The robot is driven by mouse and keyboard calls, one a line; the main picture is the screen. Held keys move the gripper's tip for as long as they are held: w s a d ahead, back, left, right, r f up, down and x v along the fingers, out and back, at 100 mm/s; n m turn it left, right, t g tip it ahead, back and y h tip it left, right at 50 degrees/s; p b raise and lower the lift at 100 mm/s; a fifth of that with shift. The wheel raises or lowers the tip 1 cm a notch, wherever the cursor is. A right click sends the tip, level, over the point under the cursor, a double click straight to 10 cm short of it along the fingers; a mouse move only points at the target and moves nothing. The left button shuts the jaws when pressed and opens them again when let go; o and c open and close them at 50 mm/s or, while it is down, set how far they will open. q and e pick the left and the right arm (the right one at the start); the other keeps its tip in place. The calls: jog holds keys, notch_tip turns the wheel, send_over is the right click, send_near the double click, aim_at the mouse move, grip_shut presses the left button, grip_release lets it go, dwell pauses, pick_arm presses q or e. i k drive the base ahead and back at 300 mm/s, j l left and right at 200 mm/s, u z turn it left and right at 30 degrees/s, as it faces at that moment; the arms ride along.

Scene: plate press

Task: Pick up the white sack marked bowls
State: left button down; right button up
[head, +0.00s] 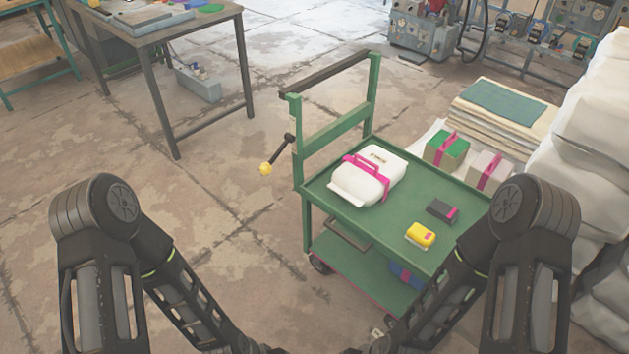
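A white sack (374,178) with a pink strap across it lies on the top tray of a green cart (317,212), towards the tray's left end. A small label shows on its upper side, but the writing is too small to read. My two arms come in at the lower left and lower right, apart from the sack. Both grippers are hidden or cut off at the bottom edge, so neither can be made out.
A yellow item (420,235) and a dark box (442,210) share the tray. The cart's upright handle frame (337,120) stands at its left end. A green box (446,150), a pale box (487,168) and large white sacks (597,120) are beyond.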

aim_at(363, 178)
jog(key=i+j, duration=0.1)
jog(key=i, duration=0.85)
jog(key=z, duration=1.55)
